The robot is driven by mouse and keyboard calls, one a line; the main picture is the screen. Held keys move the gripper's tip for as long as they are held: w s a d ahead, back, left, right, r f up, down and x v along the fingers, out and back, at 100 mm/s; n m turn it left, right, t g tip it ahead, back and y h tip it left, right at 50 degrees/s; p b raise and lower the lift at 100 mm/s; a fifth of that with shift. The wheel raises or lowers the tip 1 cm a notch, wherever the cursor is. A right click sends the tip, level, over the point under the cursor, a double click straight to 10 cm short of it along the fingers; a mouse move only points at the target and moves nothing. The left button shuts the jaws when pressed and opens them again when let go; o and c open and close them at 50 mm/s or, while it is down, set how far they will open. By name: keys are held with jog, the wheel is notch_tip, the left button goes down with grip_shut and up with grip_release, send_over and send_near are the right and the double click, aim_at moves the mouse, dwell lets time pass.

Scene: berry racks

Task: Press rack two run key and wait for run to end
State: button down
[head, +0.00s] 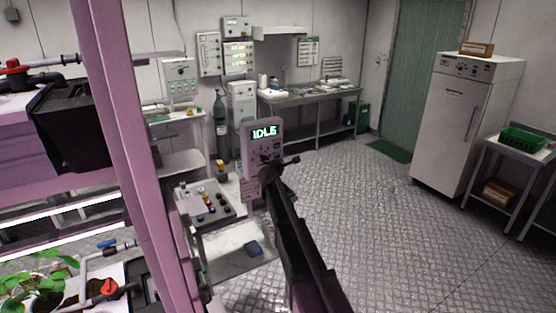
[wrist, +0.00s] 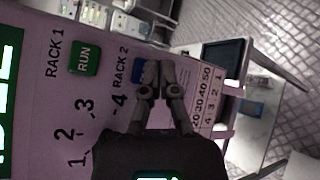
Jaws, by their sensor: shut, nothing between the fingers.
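The control panel (head: 262,148) stands upright near the middle of the head view, and its lit display (head: 264,132) reads IDLE. In the wrist view the pale panel face (wrist: 60,100) shows RACK 1 beside a green RUN key (wrist: 85,57). Beside the RACK 2 label is a blue key (wrist: 136,70), mostly hidden by my fingers. My gripper (wrist: 153,72) is shut and empty, its fingertips over or right beside the blue key. I cannot tell whether they touch it. In the head view my gripper (head: 272,164) is in front of the panel's lower part.
A bench with knobs and buttons (head: 208,204) stands left of the panel. A pink post (head: 128,150) and a plant rack are close on the left. A white fridge (head: 462,120) and a side table (head: 518,150) are at the right. The metal floor between is clear.

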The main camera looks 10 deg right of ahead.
jog(key=shift+w+a, duration=0.15)
jog(key=shift+w, duration=0.25)
